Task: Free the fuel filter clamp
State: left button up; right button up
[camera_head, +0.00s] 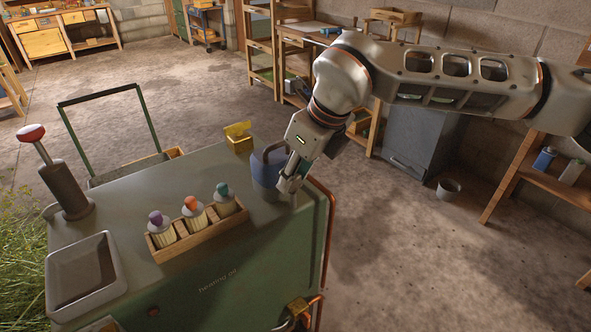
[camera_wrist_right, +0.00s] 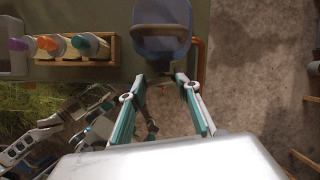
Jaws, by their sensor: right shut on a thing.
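A brass-coloured fitting with a pale round end (camera_head: 300,308) sits low on the front of the green heating oil tank (camera_head: 225,280), beside a copper pipe. I cannot tell which part of it is the filter clamp. My right gripper (camera_head: 288,184) is at the tank top's right edge, shut on a blue jug (camera_head: 264,170). In the right wrist view the fingertips (camera_wrist_right: 161,78) meet the near side of the jug (camera_wrist_right: 162,30), under its dark handle. White and teal parts of what looks like my left gripper (camera_wrist_right: 98,120) show at lower left; its fingers are unclear.
On the tank top are a wooden rack (camera_head: 205,232) with several capped bottles, a grey tray (camera_head: 82,278), a red-knobbed lever (camera_head: 62,180) and a yellow box (camera_head: 238,138). A shelf (camera_head: 540,165) stands at right.

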jog(key=shift+r+m+t+h+p, duration=0.2)
jog(key=shift+m+t+h+p, duration=0.15)
jog(key=shift+m+p, duration=0.7)
jog(key=shift+o, duration=0.2)
jog(key=shift+f+m, duration=0.25)
jog(key=shift+m, duration=0.3)
jog(key=o, duration=0.8)
jog(key=v, duration=1.2)
jog(key=shift+a, duration=0.2)
jog(key=shift+s, duration=0.1)
